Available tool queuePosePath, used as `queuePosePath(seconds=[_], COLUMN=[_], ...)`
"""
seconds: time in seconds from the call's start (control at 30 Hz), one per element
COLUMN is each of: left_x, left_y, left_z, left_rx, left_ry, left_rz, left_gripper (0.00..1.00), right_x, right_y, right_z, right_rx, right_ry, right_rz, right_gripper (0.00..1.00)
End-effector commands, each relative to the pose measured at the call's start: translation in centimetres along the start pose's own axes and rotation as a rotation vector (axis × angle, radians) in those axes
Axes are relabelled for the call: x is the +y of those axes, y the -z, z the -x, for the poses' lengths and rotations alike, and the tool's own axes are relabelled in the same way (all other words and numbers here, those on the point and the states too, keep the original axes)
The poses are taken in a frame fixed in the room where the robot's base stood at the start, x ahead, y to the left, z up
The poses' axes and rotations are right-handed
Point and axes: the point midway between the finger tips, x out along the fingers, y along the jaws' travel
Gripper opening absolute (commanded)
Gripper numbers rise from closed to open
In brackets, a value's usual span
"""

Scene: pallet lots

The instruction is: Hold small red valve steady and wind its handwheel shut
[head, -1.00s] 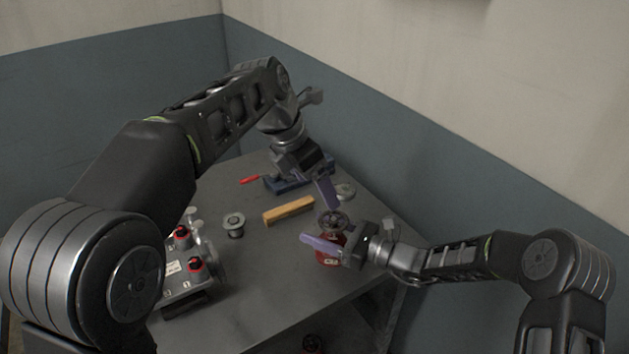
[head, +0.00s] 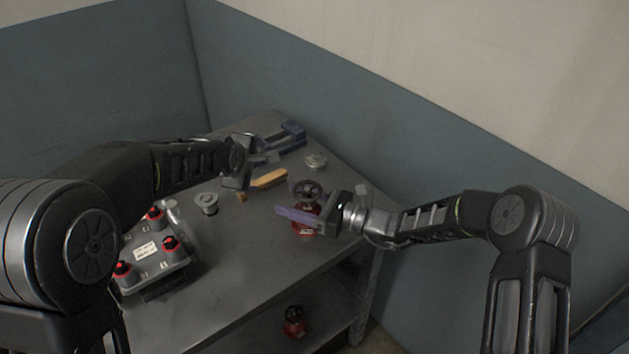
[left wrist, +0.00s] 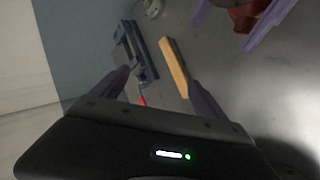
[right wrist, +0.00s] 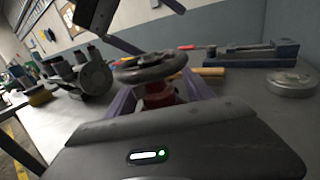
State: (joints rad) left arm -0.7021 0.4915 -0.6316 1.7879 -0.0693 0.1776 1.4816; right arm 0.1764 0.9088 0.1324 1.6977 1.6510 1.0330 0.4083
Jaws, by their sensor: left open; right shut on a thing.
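The small red valve (head: 305,222) stands on the grey table near its right edge, with a dark handwheel (head: 308,190) on top. My right gripper (head: 297,216) is shut on the valve's red body, one purple finger along each side. In the right wrist view, the handwheel (right wrist: 150,68) sits above the fingers and the red body (right wrist: 160,95) shows between them. My left gripper (head: 256,168) is open and empty, left of the valve and apart from it. In the left wrist view, the valve (left wrist: 240,15) is at the top right, partly cut off.
A wooden-coloured bar (head: 269,178) and a blue vise (head: 280,138) lie near my left gripper. A round metal disc (head: 316,160) and a flanged metal piece (head: 207,203) stand nearby. A grey unit with red caps (head: 152,255) is front left. Another red valve (head: 294,322) is on the lower shelf.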

Motion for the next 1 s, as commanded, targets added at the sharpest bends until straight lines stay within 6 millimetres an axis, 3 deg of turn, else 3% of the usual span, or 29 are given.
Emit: queuePosePath(seconds=[0.1,0.27,0.5,0.73,1.0], left_x=[-1.2,-2.5,-4.8,-8.2,-9.1], left_y=[0.5,-0.7,-4.8,-8.7,-9.7], left_z=[-1.0,-0.6,3.9,6.8,7.6], left_rx=[0.028,0.077,0.199,0.25,0.256], left_ry=[-0.135,-0.337,-0.664,-0.886,-0.949], left_rz=[-0.302,-0.706,-1.191,-1.506,-1.572], left_gripper=[0.84,0.84,0.84,0.84,0.84], right_x=[0.0,0.0,0.0,0.0,0.0], right_y=[0.1,0.1,0.2,0.2,0.2], right_z=[0.0,0.0,0.0,0.0,0.0], right_rx=[0.003,0.003,0.004,0.003,0.003], right_ry=[0.0,0.0,0.0,0.0,0.0], right_rz=[-0.001,-0.001,-0.001,-0.001,-0.001], right_gripper=[0.0,0.0,0.0,0.0,0.0])
